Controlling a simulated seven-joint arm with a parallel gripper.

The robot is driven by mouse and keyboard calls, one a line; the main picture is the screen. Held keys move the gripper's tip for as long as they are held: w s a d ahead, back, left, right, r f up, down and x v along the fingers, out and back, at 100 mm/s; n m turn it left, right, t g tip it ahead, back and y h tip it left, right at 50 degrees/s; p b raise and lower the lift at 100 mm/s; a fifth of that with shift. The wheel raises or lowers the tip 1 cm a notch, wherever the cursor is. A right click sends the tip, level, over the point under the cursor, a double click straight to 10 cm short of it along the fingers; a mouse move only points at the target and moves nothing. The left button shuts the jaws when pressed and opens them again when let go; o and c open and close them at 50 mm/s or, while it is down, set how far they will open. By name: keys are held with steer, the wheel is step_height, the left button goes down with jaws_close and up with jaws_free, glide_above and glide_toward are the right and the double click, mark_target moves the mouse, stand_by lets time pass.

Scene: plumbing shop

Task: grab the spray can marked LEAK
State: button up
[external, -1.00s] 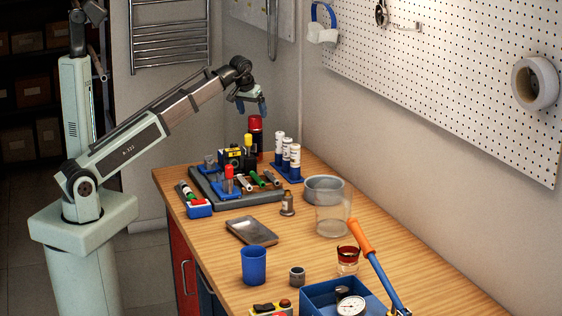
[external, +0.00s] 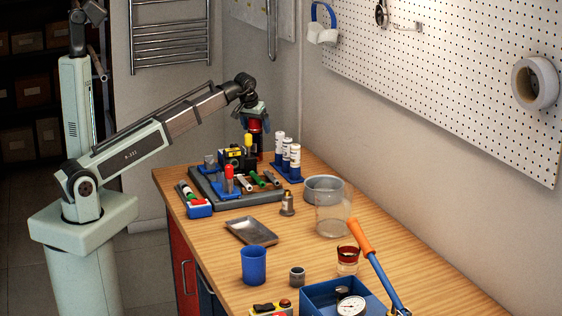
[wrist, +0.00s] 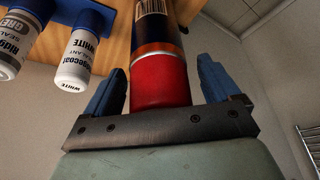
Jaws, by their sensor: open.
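A can with a red top and a dark body (external: 254,127) stands upright at the far end of the bench. In the wrist view the can (wrist: 158,82) shows its red top, a silver ring and part of a striped label; no word LEAK is readable. My gripper (external: 258,118) is over the can from above. Its blue fingers are open in the wrist view (wrist: 158,76), one on each side of the red top, with a visible gap on both sides. The can's lower part is hidden behind other things in the external view.
White sealant bottles (wrist: 78,58) stand in a blue rack (external: 287,171) beside the can. A grey tray (external: 240,202) with tools and a yellow-and-black item (external: 233,157) is in front. A clear jar (external: 332,212) stands farther along the bench.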

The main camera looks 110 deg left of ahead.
steer(key=shift+c, duration=0.2)
steer(key=c, duration=1.5)
steer(key=shift+c, duration=0.5)
steer(key=shift+r, duration=0.2)
